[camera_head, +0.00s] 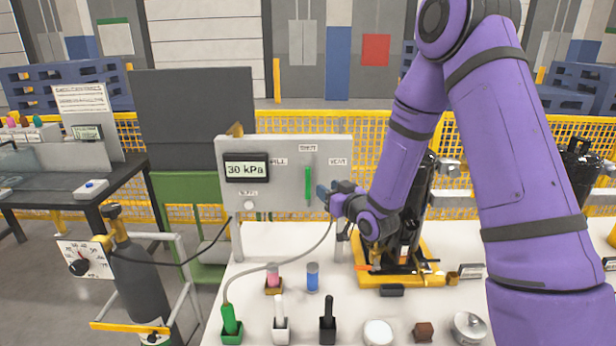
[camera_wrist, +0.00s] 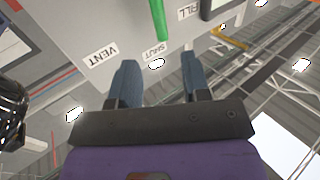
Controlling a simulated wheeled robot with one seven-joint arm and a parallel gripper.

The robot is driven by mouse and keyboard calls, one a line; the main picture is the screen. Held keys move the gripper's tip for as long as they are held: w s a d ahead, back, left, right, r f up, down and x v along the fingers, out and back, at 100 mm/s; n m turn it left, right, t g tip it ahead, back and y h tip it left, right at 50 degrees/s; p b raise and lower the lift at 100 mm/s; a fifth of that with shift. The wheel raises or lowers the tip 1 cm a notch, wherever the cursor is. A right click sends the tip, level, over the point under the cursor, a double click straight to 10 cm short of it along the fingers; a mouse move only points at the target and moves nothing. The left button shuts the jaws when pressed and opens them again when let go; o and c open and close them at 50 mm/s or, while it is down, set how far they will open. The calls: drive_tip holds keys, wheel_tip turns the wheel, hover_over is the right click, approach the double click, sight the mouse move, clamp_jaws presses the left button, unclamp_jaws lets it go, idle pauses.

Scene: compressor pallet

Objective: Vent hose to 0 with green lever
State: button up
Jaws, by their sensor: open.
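The green lever (camera_head: 308,184) stands upright on the grey panel (camera_head: 265,203), its end toward the SHUT label (camera_head: 308,148). The FILL label (camera_head: 279,162) is left of it and the VENT label (camera_head: 338,162) right. The panel display (camera_head: 246,168) reads 30 kPa. A thin grey hose (camera_head: 272,266) curves from the panel down to a green nozzle (camera_head: 230,320). My gripper (camera_head: 322,193) is just right of the lever's lower part. In the wrist view my gripper (camera_wrist: 158,68) is open and empty, and the lever (camera_wrist: 158,16) shows beyond the fingertips.
The white table holds a pink vial (camera_head: 273,275), a blue vial (camera_head: 312,276) and several small items along its front. A black compressor on a yellow base (camera_head: 395,280) stands close right of my gripper. A gas cylinder (camera_head: 140,275) stands left of the table.

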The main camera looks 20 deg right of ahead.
sight(310, 177)
drive_tip(key=x, duration=1)
drive_tip(key=shift+w+a, duration=0.15)
drive_tip(key=shift+w, duration=0.15)
clamp_jaws()
